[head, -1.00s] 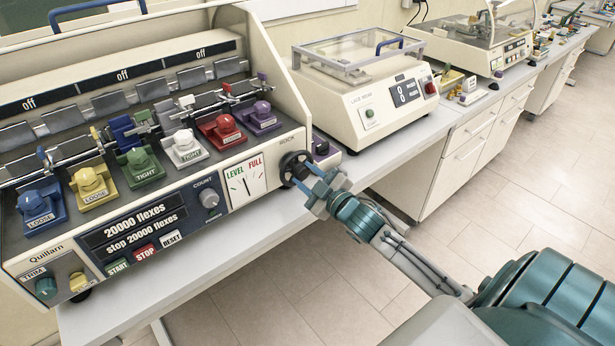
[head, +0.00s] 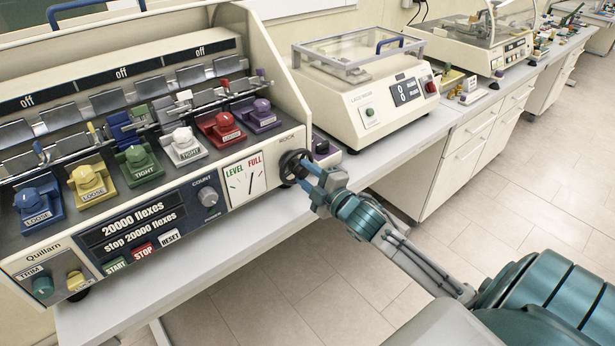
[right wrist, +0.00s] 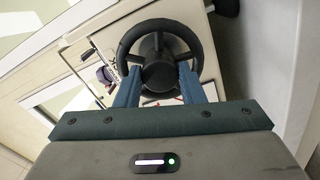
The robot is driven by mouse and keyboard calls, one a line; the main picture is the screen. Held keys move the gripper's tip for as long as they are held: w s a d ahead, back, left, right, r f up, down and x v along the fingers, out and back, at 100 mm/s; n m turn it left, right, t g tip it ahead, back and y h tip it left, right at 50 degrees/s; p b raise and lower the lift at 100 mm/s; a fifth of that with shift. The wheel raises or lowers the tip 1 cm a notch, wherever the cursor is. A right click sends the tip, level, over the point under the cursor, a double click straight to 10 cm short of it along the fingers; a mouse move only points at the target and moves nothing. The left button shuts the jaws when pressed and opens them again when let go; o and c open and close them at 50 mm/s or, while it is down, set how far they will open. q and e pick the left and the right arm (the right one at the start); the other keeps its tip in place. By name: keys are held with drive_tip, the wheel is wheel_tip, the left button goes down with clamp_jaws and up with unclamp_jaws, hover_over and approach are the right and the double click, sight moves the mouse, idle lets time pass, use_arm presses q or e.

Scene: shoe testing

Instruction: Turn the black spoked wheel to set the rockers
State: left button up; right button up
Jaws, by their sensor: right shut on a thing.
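The black spoked wheel (head: 294,166) is on the right end of the flexing machine's front, under the "ROCK" label. My right gripper (head: 306,172) is shut on the wheel. In the right wrist view, the wheel (right wrist: 160,55) stands between the two blue fingers (right wrist: 160,85), at its hub and lower rim. The rockers (head: 165,112) are the row of metal plates and bars behind the coloured clamps on the machine top. The LEVEL/FULL dial (head: 244,180) is just left of the wheel, with thin needles on its white face. My left gripper is not in view.
Coloured clamps (head: 183,147) marked LOOSE or TIGHT line the machine top. A lace machine (head: 365,95) stands to the right on the bench. Open floor lies in front.

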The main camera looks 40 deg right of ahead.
drive_tip(key=shift+n+b, duration=0.3)
drive_tip(key=shift+n, duration=1.2)
drive_tip(key=o, duration=1)
drive_tip(key=shift+s+f, duration=0.1)
drive_tip(key=shift+s, duration=0.4)
drive_tip(key=shift+s+d+b, duration=0.2)
drive_tip(key=shift+s+b, duration=0.25)
drive_tip(key=shift+s, duration=2)
drive_tip(key=shift+s+d+b, duration=0.2)
drive_tip(key=shift+s+b, duration=0.2)
drive_tip(key=shift+s, duration=2.05)
